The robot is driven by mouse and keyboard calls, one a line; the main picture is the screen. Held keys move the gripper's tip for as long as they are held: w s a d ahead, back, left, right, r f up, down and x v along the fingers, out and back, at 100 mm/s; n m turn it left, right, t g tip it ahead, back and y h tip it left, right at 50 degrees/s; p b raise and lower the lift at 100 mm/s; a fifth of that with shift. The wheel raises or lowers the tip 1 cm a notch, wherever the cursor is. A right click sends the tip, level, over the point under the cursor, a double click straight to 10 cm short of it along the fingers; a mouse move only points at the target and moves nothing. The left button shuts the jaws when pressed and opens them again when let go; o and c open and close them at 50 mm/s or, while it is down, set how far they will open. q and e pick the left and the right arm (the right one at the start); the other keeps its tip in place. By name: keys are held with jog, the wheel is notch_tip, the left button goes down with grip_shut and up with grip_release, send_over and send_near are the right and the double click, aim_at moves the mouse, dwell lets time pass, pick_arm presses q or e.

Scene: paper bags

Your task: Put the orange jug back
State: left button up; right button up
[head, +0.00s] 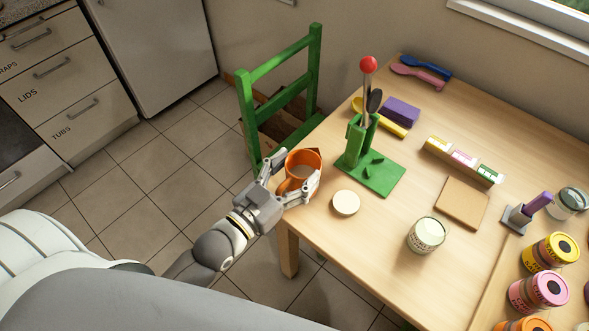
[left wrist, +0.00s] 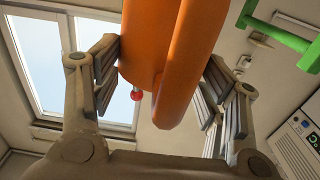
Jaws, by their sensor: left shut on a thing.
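The orange jug (head: 303,159) is at the near left corner of the wooden table (head: 384,233) in the head view. My left gripper (head: 296,173) is shut on it, with one finger on each side. The jug looks upright with its open top showing; I cannot tell whether it touches the table. In the left wrist view the orange jug (left wrist: 146,42) fills the middle between the fingers of my left gripper (left wrist: 160,82), its handle towards the camera. My right gripper is not in view.
A round pale disc (head: 345,203) lies right of the jug. A green stand (head: 377,176) holds utensils behind it. A lidded jar (head: 426,235), a square board (head: 461,202) and several coloured tubs stand further right. A green chair (head: 281,73) stands behind the table's left edge.

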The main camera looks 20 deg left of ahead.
pick_arm(q)
jog(key=shift+f, duration=0.35)
jog(key=o, duration=1.8)
jog(key=v, duration=1.2)
jog(key=shift+r, duration=0.1)
